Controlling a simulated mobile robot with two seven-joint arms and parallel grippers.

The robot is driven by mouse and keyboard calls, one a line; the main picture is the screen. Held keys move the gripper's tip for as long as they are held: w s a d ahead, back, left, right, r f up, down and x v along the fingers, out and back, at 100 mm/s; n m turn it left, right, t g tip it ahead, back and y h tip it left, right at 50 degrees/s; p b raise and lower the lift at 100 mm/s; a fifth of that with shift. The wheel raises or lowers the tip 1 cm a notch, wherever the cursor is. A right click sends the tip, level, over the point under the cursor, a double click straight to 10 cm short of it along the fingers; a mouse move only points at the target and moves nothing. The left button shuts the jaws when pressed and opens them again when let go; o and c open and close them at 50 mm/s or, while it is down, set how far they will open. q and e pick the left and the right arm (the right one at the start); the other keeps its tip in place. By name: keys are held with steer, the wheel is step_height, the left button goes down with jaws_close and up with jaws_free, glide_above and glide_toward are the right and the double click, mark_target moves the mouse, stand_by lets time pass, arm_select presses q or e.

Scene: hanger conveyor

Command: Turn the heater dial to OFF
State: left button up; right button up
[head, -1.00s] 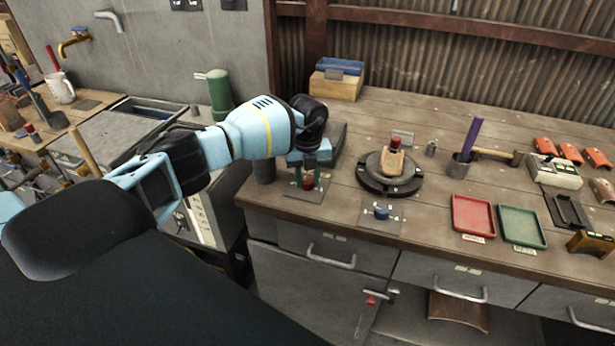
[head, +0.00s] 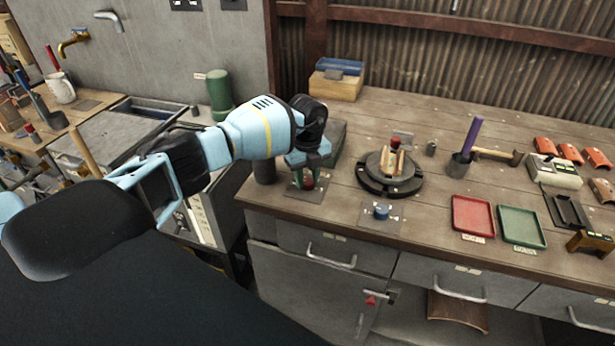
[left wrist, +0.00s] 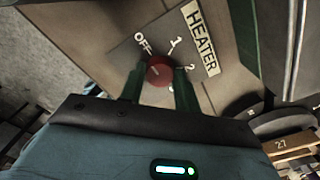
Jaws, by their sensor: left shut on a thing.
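The heater dial is a red round knob (left wrist: 159,70) on a grey plate (left wrist: 128,50) marked OFF, 1 and 2, with a HEATER label (left wrist: 201,38) beside it. In the head view the red dial (head: 309,183) shows at the bench's left front. My left gripper (head: 308,181) points down over it, with green fingers on either side. In the left wrist view my left gripper (left wrist: 158,80) is shut on the dial. I cannot tell for sure which mark the dial points to. My right gripper is not in view.
A blue knob (head: 381,212) on its own plate sits to the right. Behind it is a dark round turntable (head: 376,185) bearing a fixture. A red tray (head: 472,232) and a green tray (head: 521,240) lie further right. Bare bench top lies between them.

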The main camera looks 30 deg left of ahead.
mark_target(308, 181)
arm_select(q)
steer(key=o, duration=1)
steer(key=shift+r, duration=3.95)
